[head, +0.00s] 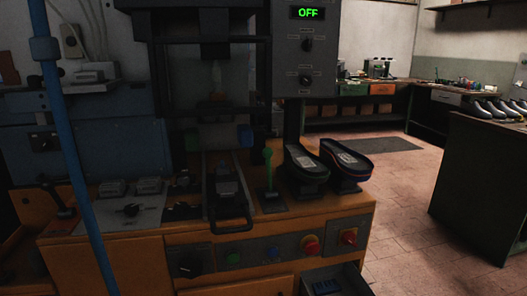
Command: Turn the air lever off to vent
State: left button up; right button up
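Neither of my grippers shows in the head view. Two upright levers stand on the orange press bench (130,250). A green lever (268,168) rises nearly upright from a dark plate, right of the centre. A dark lever (52,194) with a red part at its foot leans to the left at the bench's left end, beside a blue pipe (75,150). I cannot tell from labels which one is the air lever. The display (307,13) on the grey control box reads OFF in green.
Two dark shoe-sole forms (345,160) stand right of the green lever. Red knobs (310,245) and other buttons line the bench front. An open drawer (335,282) juts out below. The tiled floor (410,210) is clear to the right, before a dark cabinet (480,190).

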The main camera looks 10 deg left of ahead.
aim_at(47, 186)
jog(key=u, duration=1.85)
jog(key=k, duration=0.5)
jog(key=u, duration=1.35)
jog(key=i, duration=1.05)
jog(key=z, duration=0.8)
jog(key=i, duration=0.75)
jog(key=z, duration=0.7)
